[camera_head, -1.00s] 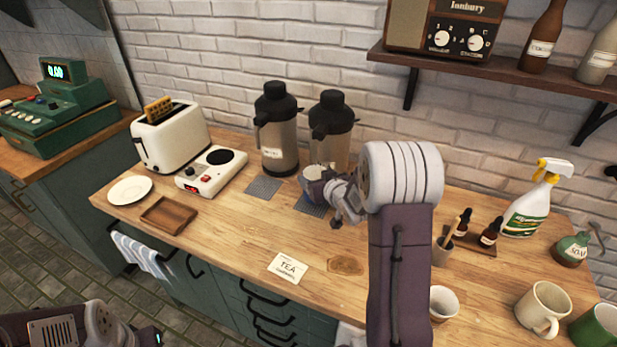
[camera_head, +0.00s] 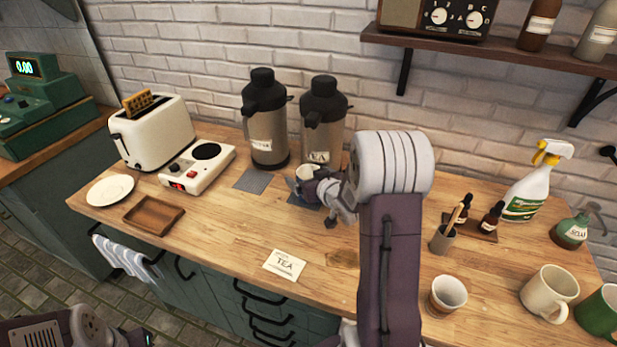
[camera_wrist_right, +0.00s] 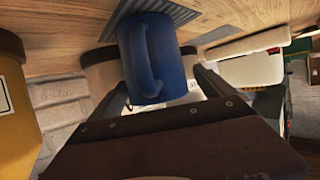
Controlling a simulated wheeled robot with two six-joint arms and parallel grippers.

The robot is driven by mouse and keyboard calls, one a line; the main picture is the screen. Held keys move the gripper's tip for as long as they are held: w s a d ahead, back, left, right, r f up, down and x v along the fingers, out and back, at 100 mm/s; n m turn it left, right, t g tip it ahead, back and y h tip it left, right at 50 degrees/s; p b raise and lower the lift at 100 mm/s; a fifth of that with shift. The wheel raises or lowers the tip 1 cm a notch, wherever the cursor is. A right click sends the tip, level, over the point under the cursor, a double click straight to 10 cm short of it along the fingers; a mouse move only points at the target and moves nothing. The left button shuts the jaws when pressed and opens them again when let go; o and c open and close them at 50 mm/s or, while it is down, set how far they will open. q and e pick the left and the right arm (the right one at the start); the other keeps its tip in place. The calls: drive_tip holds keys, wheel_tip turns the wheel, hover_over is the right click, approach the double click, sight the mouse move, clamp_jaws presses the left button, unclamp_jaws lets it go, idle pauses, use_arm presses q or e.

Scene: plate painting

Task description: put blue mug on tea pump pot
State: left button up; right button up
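The tea pump pot (camera_head: 325,130), steel with a black top and a TEA label, stands at the back. A small mug (camera_head: 306,171) with a pale inside is in front of it, over a dark mat (camera_head: 303,196). In the right wrist view the blue mug (camera_wrist_right: 152,58) has its handle towards the camera and its end close against the mat (camera_wrist_right: 178,14). My right gripper (camera_head: 312,187) is at the mug. Its fingers (camera_wrist_right: 162,80) lie either side, with a gap seen at the right finger; the tip contact is hidden. My left gripper is out of view.
A coffee pump pot (camera_head: 268,130) stands left of the tea pot, with an empty mat (camera_head: 253,180) before it. A TEA card (camera_head: 284,264) lies in front. A toaster (camera_head: 155,132), hot plate (camera_head: 198,168) and wooden tray (camera_head: 153,214) are left; mugs (camera_head: 548,292) and bottles (camera_head: 525,195) are right.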

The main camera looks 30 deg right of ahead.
drive_tip(key=shift+s+r, duration=0.2)
drive_tip(key=shift+r, duration=0.05)
drive_tip(key=shift+s+d+r+p, duration=0.1)
drive_tip(key=shift+s+r+p, duration=0.15)
drive_tip(key=shift+p, duration=0.15)
drive_tip(key=p+v, duration=0.1)
drive_tip(key=v, duration=0.4)
drive_tip(key=shift+s+r+p, duration=0.1)
drive_tip(key=shift+r+p, duration=0.1)
drive_tip(key=shift+p, duration=0.2)
drive_tip(key=b+v, duration=0.6)
drive_tip(key=shift+f, duration=0.25)
